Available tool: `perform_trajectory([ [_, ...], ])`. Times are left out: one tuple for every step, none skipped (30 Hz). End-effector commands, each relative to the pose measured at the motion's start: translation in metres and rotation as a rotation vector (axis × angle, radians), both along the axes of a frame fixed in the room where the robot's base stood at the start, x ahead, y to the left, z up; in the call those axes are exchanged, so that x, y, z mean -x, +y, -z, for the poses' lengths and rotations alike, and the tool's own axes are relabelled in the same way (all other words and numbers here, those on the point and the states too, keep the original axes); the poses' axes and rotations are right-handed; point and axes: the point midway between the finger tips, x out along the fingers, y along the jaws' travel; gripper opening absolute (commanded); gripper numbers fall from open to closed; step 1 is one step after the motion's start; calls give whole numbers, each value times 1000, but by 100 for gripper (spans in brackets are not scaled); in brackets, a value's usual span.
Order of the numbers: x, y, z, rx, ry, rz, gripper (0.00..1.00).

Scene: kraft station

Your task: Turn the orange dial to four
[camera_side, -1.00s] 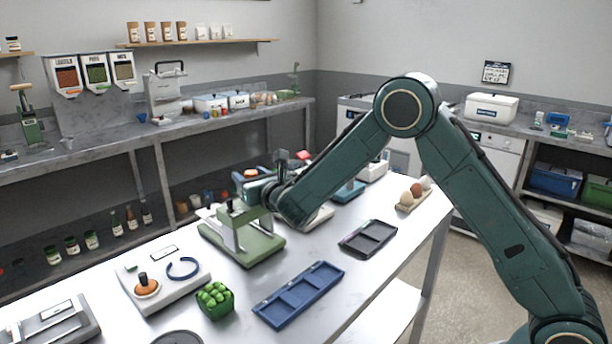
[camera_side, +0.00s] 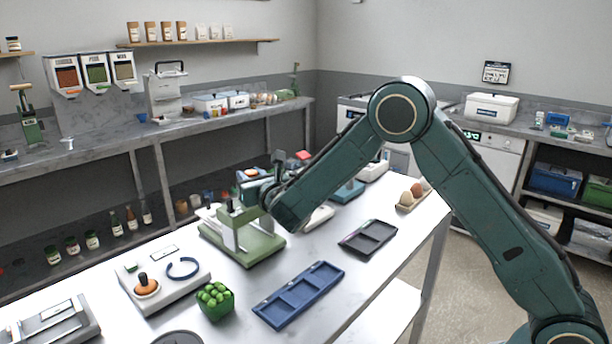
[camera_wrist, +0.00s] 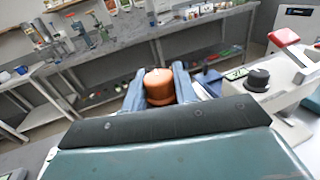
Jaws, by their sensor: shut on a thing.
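The green stand (camera_side: 240,246) is close in front of my gripper. A black knob (camera_wrist: 257,77) stands right of the dial.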

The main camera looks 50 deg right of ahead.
Motion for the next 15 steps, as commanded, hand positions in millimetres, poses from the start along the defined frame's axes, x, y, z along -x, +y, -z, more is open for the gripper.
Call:
perform_trajectory([
  [0, 1, 0, 2, 1, 14, 6],
  [0, 1, 0, 2, 2, 24, 6],
  [0, 1, 0, 3, 1, 39, 6],
  [0, 1, 0, 2, 2, 51, 6],
  [0, 1, 0, 2, 1, 63, 6],
  [0, 2, 0, 2, 0, 80, 6],
  [0, 2, 0, 1, -1, 92, 6],
  [0, 1, 0, 2, 1, 108, 6],
  [-1, 1, 0, 2, 0, 127, 6],
  [0, 2, 0, 2, 0, 143, 6],
  [0, 2, 0, 1, -1, 158, 6],
  [-1, 2, 0, 1, -1, 180, 6],
  [0, 1, 0, 2, 0, 199, 6],
  [-1, 2, 0, 1, -1, 215, 6],
  [-1, 2, 0, 0, -2, 239, 6],
])
